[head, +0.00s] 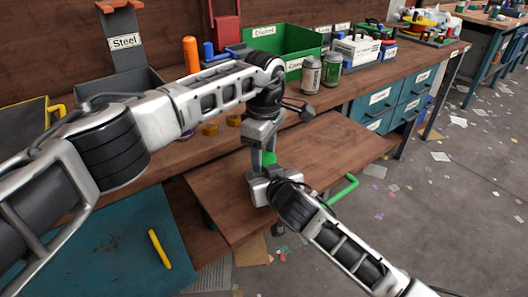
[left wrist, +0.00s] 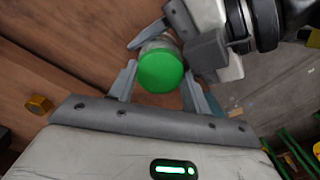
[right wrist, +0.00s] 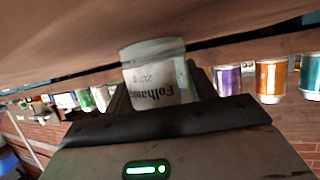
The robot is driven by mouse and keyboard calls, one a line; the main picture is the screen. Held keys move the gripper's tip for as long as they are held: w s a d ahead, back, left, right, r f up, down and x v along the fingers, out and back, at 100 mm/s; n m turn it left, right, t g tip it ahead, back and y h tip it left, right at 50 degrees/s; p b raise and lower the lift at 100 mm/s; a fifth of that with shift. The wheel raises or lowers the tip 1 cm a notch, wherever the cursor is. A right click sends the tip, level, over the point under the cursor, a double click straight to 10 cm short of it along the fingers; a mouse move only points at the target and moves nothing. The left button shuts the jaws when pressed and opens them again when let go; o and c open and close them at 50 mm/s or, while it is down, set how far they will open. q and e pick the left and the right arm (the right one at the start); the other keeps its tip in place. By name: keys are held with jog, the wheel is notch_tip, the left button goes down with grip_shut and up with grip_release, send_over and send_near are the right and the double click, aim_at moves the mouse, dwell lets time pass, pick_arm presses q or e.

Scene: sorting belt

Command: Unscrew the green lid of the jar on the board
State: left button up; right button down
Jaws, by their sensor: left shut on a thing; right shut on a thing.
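The green lid (left wrist: 162,70) sits on the jar between the fingers of my left gripper (left wrist: 160,86), which is shut on it from above. In the head view the lid is a small green patch (head: 268,158) under my left gripper (head: 263,140). The clear jar (right wrist: 155,80) with a white printed label shows in the right wrist view, between the fingers of my right gripper (right wrist: 160,98), which is shut on its body. In the head view my right gripper (head: 262,187) is low over the wooden board (head: 225,205) and hides most of the jar.
A green handle (head: 344,189) is at the board's right edge. Two labelled cans (head: 311,75) and a green bin (head: 290,42) stand on the bench behind. An orange cylinder (head: 191,55) stands farther left. A yellow handle (head: 160,249) is on the teal panel at front left.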

pick_arm(q)
jog(key=o, duration=1.1)
notch_tip(320, 180, up, 4)
jog(key=shift+r, duration=0.25)
notch_tip(320, 180, up, 3)
jog(key=m, duration=0.3)
jog(key=shift+f+m, duration=0.2)
jog(key=shift+m, duration=0.2)
jog(key=shift+r+m, duration=0.3)
jog(key=shift+m, duration=0.5)
notch_tip(320, 180, down, 8)
jog(key=shift+r, duration=0.1)
